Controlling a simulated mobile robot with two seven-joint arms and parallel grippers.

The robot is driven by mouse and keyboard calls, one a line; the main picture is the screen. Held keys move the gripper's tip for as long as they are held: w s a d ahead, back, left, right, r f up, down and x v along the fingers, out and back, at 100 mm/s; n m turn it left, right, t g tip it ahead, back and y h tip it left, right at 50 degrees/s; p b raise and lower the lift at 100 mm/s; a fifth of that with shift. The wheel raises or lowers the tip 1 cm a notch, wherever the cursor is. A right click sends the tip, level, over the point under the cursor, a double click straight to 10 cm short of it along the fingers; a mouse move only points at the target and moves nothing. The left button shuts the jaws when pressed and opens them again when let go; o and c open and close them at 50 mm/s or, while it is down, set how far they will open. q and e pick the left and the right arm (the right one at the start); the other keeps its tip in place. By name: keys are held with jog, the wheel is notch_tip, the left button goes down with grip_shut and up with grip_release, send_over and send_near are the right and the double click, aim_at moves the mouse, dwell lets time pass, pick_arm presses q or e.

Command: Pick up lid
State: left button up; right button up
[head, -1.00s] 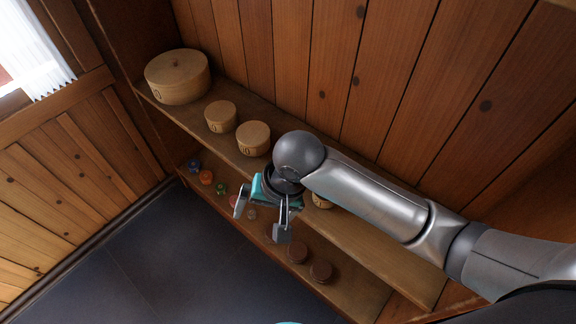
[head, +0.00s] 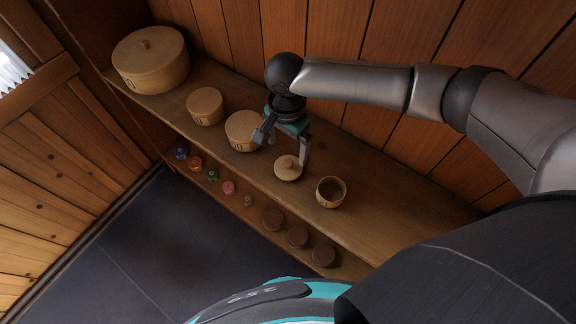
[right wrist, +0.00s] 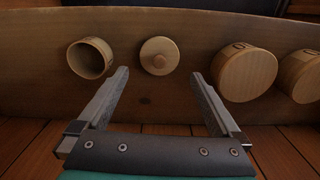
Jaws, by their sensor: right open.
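A small round wooden lid with a knob (head: 288,168) lies knob up on the upper shelf. An open, empty wooden pot (head: 331,192) stands to its right. In the right wrist view the lid (right wrist: 160,56) lies ahead of my fingertips, roughly centred between them, and the pot (right wrist: 90,58) is to the left. My right gripper (head: 283,147) is open and empty above the shelf, close to the lid and apart from it as far as I can tell. My left gripper is not in view.
Closed round wooden boxes, one large (head: 150,60) and two smaller (head: 205,106), stand left of the lid on the upper shelf (head: 385,228). The nearer box (head: 242,130) is close to my gripper. The lower shelf holds small coloured items and dark brown round pieces (head: 298,236). A plank wall rises behind.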

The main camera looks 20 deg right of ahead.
aim_at(289, 162)
notch_tip(289, 162, down, 3)
jog(key=shift+f, duration=0.1)
jog(key=f+b, duration=0.2)
jog(key=f, duration=0.3)
jog(key=shift+d+f, duration=0.15)
jog(key=shift+d, duration=0.05)
jog(key=shift+c, duration=0.4)
jog(key=c, duration=0.9)
